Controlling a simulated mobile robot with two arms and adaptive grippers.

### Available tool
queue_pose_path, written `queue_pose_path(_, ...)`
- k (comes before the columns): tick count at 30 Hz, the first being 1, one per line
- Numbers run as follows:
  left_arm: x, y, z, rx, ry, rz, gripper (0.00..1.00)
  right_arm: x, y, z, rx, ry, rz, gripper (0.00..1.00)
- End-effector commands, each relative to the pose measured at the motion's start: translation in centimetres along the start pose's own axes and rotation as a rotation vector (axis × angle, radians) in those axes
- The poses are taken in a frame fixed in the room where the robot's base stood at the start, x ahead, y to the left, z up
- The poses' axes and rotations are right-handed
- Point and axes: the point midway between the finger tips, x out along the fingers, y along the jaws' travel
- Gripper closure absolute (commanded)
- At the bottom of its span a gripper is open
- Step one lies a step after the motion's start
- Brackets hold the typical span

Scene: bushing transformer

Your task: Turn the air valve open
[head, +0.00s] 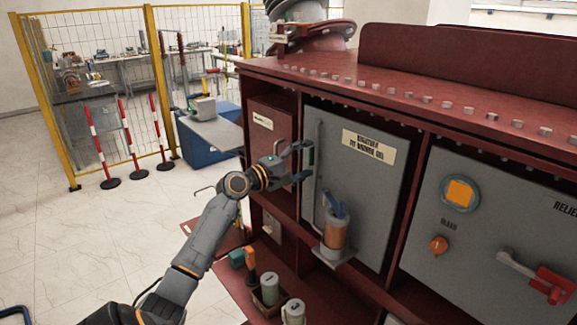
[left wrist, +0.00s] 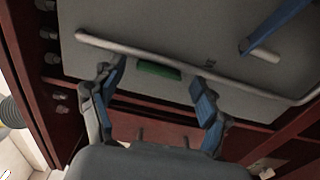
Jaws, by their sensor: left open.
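My left gripper (head: 301,164) is open and empty in front of the upper left part of a grey panel (head: 375,190). A pale pipe (head: 319,150) runs down that panel beside the gripper. A blue lever (head: 336,204) sits on top of a copper-coloured canister (head: 334,235), below and right of the gripper. In the left wrist view, the open fingers (left wrist: 160,86) are on either side of a small green piece (left wrist: 158,70), and the pipe (left wrist: 190,66) crosses in front. The blue lever (left wrist: 280,28) is at upper right, apart from the fingers. No label names the air valve.
Small canisters (head: 270,289) stand on the red lower ledge. Red-white posts (head: 129,140) and a yellow fence (head: 155,85) stand at left, with open floor before them.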

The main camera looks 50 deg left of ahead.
Motion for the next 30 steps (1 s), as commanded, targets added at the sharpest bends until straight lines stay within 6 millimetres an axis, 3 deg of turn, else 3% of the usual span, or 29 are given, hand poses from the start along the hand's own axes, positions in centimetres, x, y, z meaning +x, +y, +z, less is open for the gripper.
queue_pose_path(9,-6.7,-0.2,0.0,-0.001,0.000,-0.003,0.25,0.0,0.1,0.0,0.000,0.000,0.001,0.04)
queue_pose_path(15,-9.8,-0.1,-0.1,-0.003,0.001,-0.001,0.25,0.0,0.1,0.0,0.000,0.000,0.001,0.04)
queue_pose_path(21,-10.8,0.0,-0.1,-0.002,0.000,0.000,0.25,0.0,0.1,0.0,0.000,0.000,0.001,0.04)
queue_pose_path(30,-10.7,0.0,-0.1,-0.001,0.000,0.000,0.25,0.0,0.1,0.0,0.000,0.000,0.001,0.04)
